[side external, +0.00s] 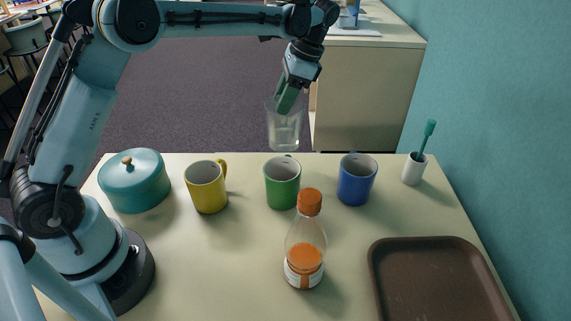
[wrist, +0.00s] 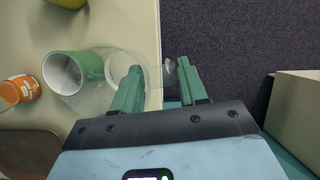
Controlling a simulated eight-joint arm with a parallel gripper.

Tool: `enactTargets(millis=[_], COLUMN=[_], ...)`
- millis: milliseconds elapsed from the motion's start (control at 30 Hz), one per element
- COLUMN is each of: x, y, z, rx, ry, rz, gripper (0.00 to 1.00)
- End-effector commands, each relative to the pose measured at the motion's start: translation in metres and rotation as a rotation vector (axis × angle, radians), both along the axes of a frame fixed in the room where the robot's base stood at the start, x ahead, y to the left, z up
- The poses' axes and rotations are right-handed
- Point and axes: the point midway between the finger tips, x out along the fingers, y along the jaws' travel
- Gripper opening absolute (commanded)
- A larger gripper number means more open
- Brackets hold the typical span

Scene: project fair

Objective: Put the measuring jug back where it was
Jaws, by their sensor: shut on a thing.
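The measuring jug (side external: 284,132) is clear and hangs upright below my gripper (side external: 287,98) in the side view, with its base near the line of the table's far edge. In the wrist view my gripper (wrist: 160,66) has its two green fingers at the wall of the clear jug (wrist: 117,58), which overlaps the green mug behind it. The gripper is shut on the jug. Its exact height over the table is hard to tell.
On the table (side external: 235,265) stand a teal lidded pot (side external: 134,185), a yellow mug (side external: 206,190), a green mug (side external: 282,187), a blue mug (side external: 355,182), a white cup with a brush (side external: 413,171), an orange-capped bottle (side external: 305,255) and a brown tray (side external: 440,285). The front middle-left is clear.

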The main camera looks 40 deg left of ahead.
Motion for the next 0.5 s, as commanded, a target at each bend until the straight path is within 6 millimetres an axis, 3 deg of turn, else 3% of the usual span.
enactTargets(millis=[200,500], x=[-0.028,-0.05], y=[0.006,0.007], z=[0.016,0.027], rx=[-0.001,-0.002], ry=[-0.001,-0.002], rz=[0.17,0.3], gripper=[0.0,0.0])
